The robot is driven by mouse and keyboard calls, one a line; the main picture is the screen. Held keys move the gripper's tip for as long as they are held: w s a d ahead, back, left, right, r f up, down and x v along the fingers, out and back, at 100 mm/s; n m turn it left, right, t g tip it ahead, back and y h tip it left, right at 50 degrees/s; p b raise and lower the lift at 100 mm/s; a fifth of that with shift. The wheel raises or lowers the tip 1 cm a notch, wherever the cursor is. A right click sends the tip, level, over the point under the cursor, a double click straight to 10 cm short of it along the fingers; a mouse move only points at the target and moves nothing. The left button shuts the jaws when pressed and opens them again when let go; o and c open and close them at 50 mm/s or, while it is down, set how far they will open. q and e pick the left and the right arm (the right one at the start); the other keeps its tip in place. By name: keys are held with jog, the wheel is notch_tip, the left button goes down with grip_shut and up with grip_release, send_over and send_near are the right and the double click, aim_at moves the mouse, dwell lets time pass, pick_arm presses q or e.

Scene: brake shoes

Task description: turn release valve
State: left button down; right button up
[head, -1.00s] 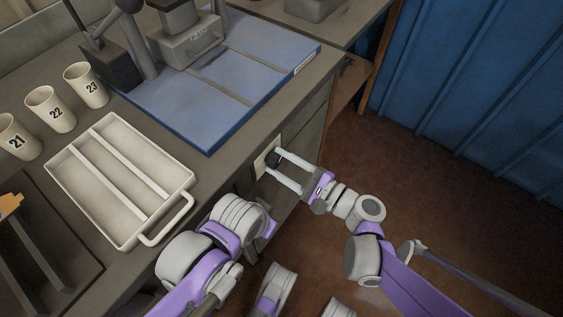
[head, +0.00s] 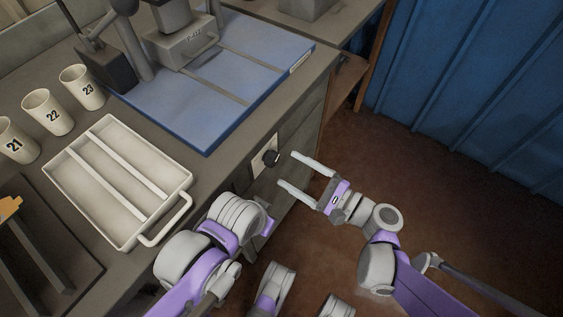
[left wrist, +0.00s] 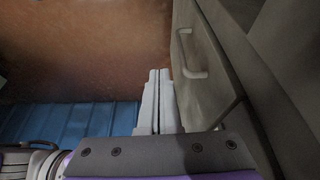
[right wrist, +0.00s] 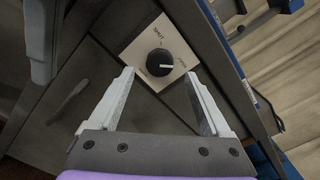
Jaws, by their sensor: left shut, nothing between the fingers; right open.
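The release valve is a round black knob (head: 270,158) on a pale square plate (right wrist: 146,52) on the cabinet front. In the right wrist view, the knob (right wrist: 158,63) has a white pointer mark directed right. The plate reads "SHUT" at its top; lettering near its right corner is too small to read surely. My right gripper (head: 293,173) is open and empty, its fingers pointing at the knob but apart from it. My left gripper (left wrist: 159,73) is shut and empty beside the cabinet's drawer front; its fingertips are hard to make out in the head view.
A white divided tray (head: 183,212) and cups numbered 21, 22 and 23 (head: 82,88) stand on the bench. A blue board (head: 190,125) carries a grey machine (head: 185,45). A drawer handle (left wrist: 187,55) juts out near my left gripper. The floor at right is clear.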

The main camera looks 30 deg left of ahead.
jog(key=d, duration=0.6)
jog(key=shift+s, duration=0.3)
